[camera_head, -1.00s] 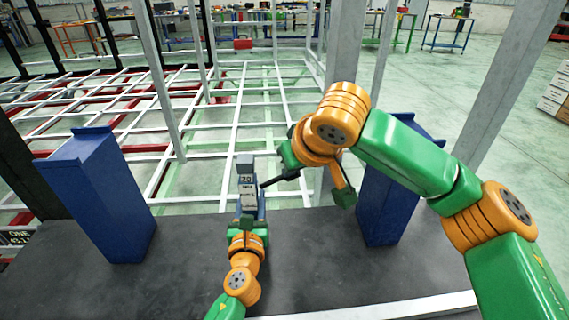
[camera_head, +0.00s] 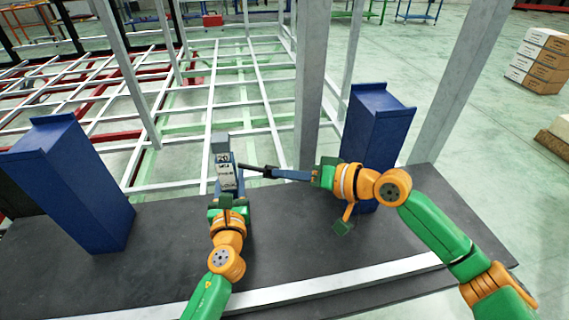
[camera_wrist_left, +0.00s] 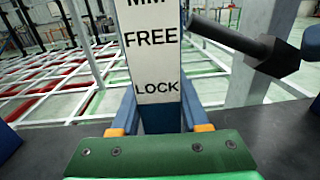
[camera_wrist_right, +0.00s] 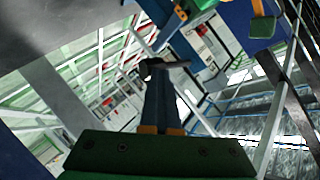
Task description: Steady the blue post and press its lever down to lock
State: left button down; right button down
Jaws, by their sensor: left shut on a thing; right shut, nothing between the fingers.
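The blue post (camera_head: 226,172) stands upright at the middle of the dark deck. A white label on it, also in the left wrist view (camera_wrist_left: 157,60), reads FREE above LOCK. My left gripper (camera_head: 228,194) is shut around the post; its fingers lie on both sides in the left wrist view (camera_wrist_left: 158,108). A dark lever (camera_head: 252,168) sticks out to the right of the post, at about FREE height in the left wrist view (camera_wrist_left: 232,38). My right gripper (camera_head: 274,173) is shut and empty, its tips at the lever's outer end. I cannot tell whether they touch it.
Large blue boxes stand on the deck at left (camera_head: 68,185) and right (camera_head: 376,125), the right one close behind my right wrist. A grey upright (camera_head: 311,90) rises behind the lever. White frame rails lie beyond the deck. The deck between post and left box is clear.

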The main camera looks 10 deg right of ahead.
jog(key=shift+f, duration=0.45)
jog(key=shift+a, duration=0.15)
jog(key=shift+w+a+r, duration=0.1)
jog(key=shift+a+r, duration=0.25)
jog(key=shift+a, duration=0.35)
jog(key=a+v, duration=0.1)
jog(key=v, duration=1.2)
jog(key=shift+s+d+r, duration=0.25)
jog(key=shift+s+r, duration=0.15)
jog(key=shift+s, duration=0.15)
